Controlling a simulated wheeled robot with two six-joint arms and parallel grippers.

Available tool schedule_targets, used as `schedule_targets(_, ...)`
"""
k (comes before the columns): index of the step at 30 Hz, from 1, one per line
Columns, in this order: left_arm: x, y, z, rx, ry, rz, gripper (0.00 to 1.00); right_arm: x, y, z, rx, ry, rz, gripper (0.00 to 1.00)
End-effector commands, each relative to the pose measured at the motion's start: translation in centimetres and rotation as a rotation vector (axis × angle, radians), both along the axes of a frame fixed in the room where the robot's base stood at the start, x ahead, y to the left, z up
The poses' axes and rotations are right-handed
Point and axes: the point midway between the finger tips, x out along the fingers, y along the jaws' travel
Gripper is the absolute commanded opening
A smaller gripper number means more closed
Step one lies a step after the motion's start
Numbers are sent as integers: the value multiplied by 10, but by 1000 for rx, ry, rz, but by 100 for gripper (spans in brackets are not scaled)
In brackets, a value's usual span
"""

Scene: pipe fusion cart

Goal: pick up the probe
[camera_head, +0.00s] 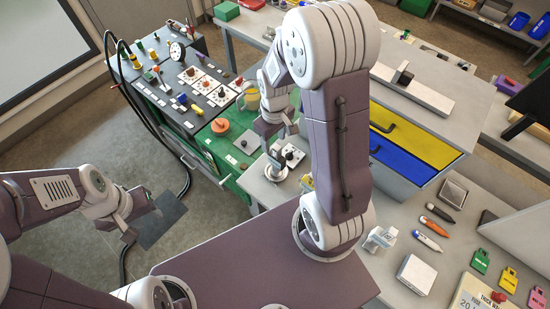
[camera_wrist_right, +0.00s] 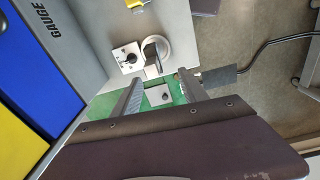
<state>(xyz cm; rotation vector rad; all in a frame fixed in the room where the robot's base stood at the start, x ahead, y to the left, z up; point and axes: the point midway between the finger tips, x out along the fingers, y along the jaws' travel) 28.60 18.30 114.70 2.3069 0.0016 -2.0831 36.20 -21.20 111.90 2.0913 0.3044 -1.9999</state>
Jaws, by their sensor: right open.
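I cannot tell for certain which thing is the probe. In the right wrist view a pale round cup (camera_wrist_right: 165,42) with a dark upright piece (camera_wrist_right: 152,68) at its near edge lies just beyond my right fingertips. The cup also shows in the head view (camera_head: 276,173), on the grey bench beside the green cart. My right gripper (camera_wrist_right: 160,82) is open, with nothing between its fingers; in the head view it hangs over the cart's edge (camera_head: 278,138). My left gripper (camera_head: 128,231) is low at the left, away from the benches; its jaws are unclear.
A small plate with a black knob (camera_wrist_right: 126,58) sits beside the cup. Blue and yellow drawers (camera_head: 408,152) stand to the right. Several pen-like tools (camera_head: 434,226) lie on the right bench. The green cart (camera_head: 225,150) holds knobs, plates and an orange disc (camera_head: 220,126).

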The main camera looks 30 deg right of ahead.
Motion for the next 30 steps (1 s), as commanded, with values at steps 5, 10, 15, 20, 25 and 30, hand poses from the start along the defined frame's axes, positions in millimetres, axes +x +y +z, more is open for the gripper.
schedule_targets(5,0,0,-2,0,-1,0,36,9,-9,-15,3,47,78,51)
schedule_targets(10,0,0,3,0,-1,0,36,8,-9,-26,4,55,83,51)
schedule_targets(15,0,0,8,0,-1,0,36,8,-9,-50,4,52,82,51)
schedule_targets(20,0,0,9,0,-1,0,36,8,-9,-56,4,49,81,51)
schedule_targets(25,0,0,24,0,-1,0,36,7,-10,-79,4,54,80,51)
schedule_targets(30,0,0,26,0,-1,0,36,8,-11,-103,4,49,81,51)
